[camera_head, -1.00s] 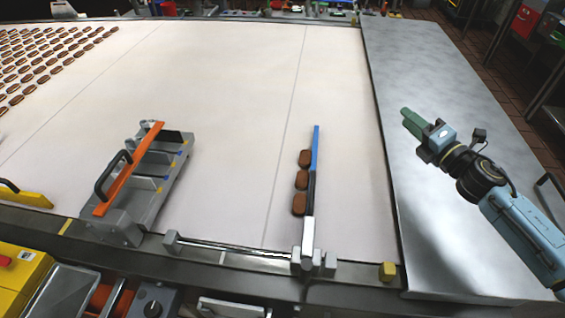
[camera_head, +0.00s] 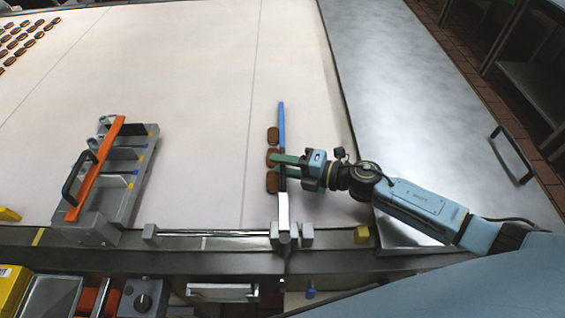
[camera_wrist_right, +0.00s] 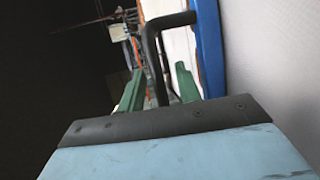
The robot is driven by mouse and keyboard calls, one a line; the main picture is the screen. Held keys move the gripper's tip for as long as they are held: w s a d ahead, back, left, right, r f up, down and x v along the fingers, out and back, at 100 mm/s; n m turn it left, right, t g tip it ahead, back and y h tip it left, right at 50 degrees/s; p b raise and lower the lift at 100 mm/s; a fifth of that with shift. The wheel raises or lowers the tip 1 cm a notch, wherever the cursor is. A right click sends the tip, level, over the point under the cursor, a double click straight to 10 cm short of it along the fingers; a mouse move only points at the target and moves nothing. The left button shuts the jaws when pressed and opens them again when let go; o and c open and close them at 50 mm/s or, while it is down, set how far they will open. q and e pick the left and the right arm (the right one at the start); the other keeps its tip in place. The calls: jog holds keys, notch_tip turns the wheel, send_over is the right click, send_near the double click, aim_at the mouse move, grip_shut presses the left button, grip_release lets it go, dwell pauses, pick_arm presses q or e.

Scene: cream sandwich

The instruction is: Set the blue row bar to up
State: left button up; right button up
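The blue row bar (camera_head: 281,125) points away from the belt's front edge, on a grey pivot arm (camera_head: 283,212). It looks low, close to the belt surface. Three brown biscuits (camera_head: 272,135) lie along its left side. My right gripper (camera_head: 274,160) reaches in from the right and its green fingers cross over the middle of the bar. In the right wrist view the blue bar (camera_wrist_right: 208,50) is at the right, and a black handle (camera_wrist_right: 153,60) stands between my two spread fingers, with gaps visible beside it. My left gripper is not in view.
A grey rack with an orange bar (camera_head: 97,170) and a black handle stands on the belt at the left. A thin rod (camera_head: 205,233) and a yellow block (camera_head: 361,234) are at the front edge. The bare metal table (camera_head: 400,90) is at the right.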

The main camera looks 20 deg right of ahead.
jog(key=shift+w+a, duration=0.1)
grip_shut()
dwell(0.4)
